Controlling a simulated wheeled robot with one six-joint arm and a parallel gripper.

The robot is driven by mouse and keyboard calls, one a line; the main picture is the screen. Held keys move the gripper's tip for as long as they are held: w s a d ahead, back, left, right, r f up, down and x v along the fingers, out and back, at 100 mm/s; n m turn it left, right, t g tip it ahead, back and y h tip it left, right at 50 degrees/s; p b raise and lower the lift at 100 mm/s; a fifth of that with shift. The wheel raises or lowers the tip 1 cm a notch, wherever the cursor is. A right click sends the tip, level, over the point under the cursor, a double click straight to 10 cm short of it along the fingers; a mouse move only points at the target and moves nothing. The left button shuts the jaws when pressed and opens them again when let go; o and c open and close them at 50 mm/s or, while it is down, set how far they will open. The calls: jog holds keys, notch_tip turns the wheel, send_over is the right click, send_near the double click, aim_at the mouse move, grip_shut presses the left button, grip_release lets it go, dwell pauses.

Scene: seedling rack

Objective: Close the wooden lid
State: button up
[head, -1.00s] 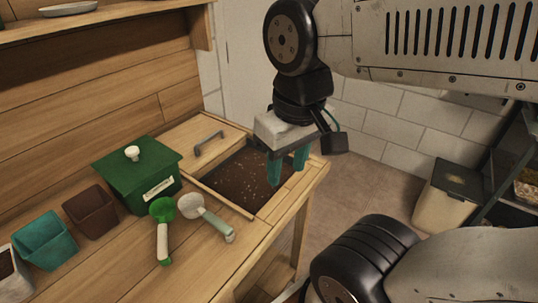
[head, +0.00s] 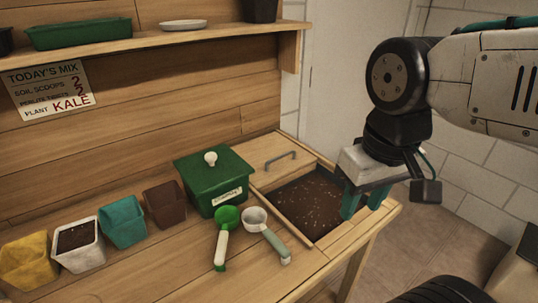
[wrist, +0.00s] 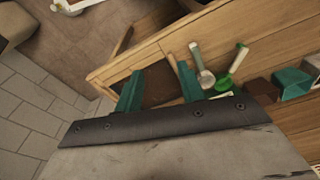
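The wooden lid (head: 272,160) is a flat panel with a grey bar handle (head: 281,161). It lies over the back-left part of a recessed soil bin (head: 312,205) in the bench top, and the dark soil in front of it is uncovered. My gripper (head: 360,205) is open and empty, with its green fingers pointing down above the right side of the bin, to the right of the handle and apart from it. In the wrist view my gripper (wrist: 160,88) shows its two fingers spread with the bin's dark soil (wrist: 158,88) between them.
A green box (head: 215,183) with a white knob stands left of the lid. Several small pots, including a teal one (head: 123,222), line the left. A shelf (head: 200,37) overhangs the back.

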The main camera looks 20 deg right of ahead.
jog(key=shift+f, duration=0.1)
jog(key=c, duration=0.5)
jog(key=shift+w+f+g, duration=0.15)
jog(key=shift+f+g, duration=0.15)
grip_shut()
jog(key=n+t+y, duration=0.1)
jog(key=n+t, duration=0.2)
send_over(262, 162)
notch_tip(262, 162, down, 15)
jog(key=shift+f, duration=0.15)
jog(key=s, duration=0.2)
jog(key=s+d+f, duration=0.1)
jog(key=shift+s+d, duration=0.15)
jog(key=shift+s, duration=0.2)
